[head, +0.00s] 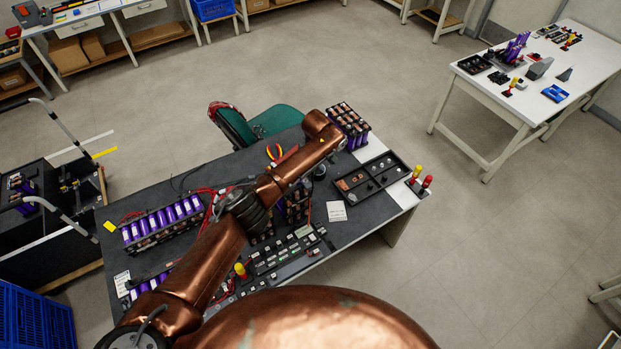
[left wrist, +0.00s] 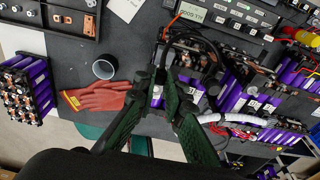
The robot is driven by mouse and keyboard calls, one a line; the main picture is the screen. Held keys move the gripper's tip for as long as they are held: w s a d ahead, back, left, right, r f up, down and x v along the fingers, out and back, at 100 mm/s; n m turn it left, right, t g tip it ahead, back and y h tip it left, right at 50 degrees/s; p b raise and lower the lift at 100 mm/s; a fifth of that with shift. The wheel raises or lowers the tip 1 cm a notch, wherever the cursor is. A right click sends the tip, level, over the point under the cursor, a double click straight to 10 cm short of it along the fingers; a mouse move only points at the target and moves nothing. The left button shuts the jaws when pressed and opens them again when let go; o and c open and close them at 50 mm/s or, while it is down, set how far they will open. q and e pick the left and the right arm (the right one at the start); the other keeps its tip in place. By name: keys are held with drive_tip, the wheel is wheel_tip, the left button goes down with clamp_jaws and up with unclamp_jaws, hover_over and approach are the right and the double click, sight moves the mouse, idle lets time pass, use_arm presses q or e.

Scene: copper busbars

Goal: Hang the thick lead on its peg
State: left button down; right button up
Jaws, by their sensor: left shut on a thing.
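In the left wrist view my left gripper (left wrist: 168,76) has its dark green fingers closed together over the table. A thick black lead (left wrist: 196,38) runs at the fingertips and arcs to the right over a battery module; the fingers look shut on it, though the grip point is partly hidden. In the head view my copper arm crosses the dark table and covers the gripper and lead. I cannot make out for certain which thing is the peg. My right gripper is in neither view.
Purple cell modules (head: 163,223) and a compartment tray (head: 370,179) stand on the table. Red gloves (left wrist: 100,97) and a black cup (left wrist: 104,67) lie beside the gripper. Red and yellow posts (head: 417,174) stand at the right corner. A green chair (head: 275,121) is behind.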

use_arm(q)
drive_tip(key=shift+a+r, duration=0.1)
drive_tip(key=shift+a, duration=0.25)
drive_tip(key=m+b, duration=0.1)
drive_tip(key=a+m+b, duration=0.1)
drive_tip(key=b, duration=0.1)
drive_tip(key=m+b, duration=0.1)
drive_tip(key=m, duration=0.1)
drive_tip(key=shift+w+a+f+h+b, duration=0.15)
drive_tip(key=shift+w+f+h+b, duration=0.05)
drive_tip(key=shift+f+h+b, duration=0.1)
drive_tip(key=shift+s+a+f+m+b, duration=0.15)
drive_tip(key=shift+s+m+b, duration=0.3)
drive_tip(key=shift+m, duration=0.45)
drive_tip(key=shift+f+b, duration=0.3)
drive_tip(key=shift+b, duration=0.1)
wheel_tip(320, 180, down, 4)
drive_tip(key=b, duration=0.4)
drive_tip(key=shift+r, duration=0.2)
drive_tip(key=shift+r+p, duration=0.4)
drive_tip(key=shift+r+p, duration=0.1)
drive_tip(key=shift+p, duration=0.5)
